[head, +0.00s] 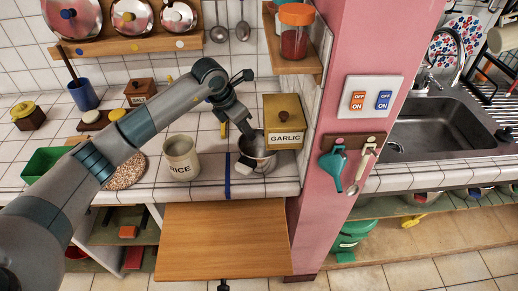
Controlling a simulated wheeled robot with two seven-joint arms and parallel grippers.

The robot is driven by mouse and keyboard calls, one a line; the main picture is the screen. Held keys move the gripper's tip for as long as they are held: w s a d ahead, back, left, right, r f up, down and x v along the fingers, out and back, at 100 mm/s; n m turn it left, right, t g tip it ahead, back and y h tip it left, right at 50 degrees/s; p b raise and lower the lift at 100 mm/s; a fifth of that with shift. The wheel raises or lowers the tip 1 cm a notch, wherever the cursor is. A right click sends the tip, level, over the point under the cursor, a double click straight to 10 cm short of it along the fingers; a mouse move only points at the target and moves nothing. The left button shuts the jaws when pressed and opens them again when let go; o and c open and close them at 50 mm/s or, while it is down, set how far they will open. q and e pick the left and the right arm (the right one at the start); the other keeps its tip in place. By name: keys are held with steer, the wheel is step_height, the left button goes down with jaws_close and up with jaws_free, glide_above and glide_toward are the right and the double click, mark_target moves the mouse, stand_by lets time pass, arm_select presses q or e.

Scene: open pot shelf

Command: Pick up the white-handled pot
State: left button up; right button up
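A small metal pot (263,163) with a pale handle stands on the white tiled counter, left of the pink pillar and below the yellow GARLIC box (283,121). My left arm reaches in from the left, across the counter. My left gripper (248,134) points down at the pot's near-left rim and overlaps its opening. Its fingertips are too small and dark to tell whether they touch the pot or how far apart they are. The gripper hides part of the pot's rim. My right gripper is not visible.
A RICE jar (181,158) stands just left of the pot. The pink pillar (365,60) is close on the right. A wooden shelf (293,62) hangs above. A wooden board (222,240) juts out below the counter. A sink (440,128) lies beyond the pillar.

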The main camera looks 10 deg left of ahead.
arm_select(q)
steer(key=shift+x, duration=1.2)
jaws_close()
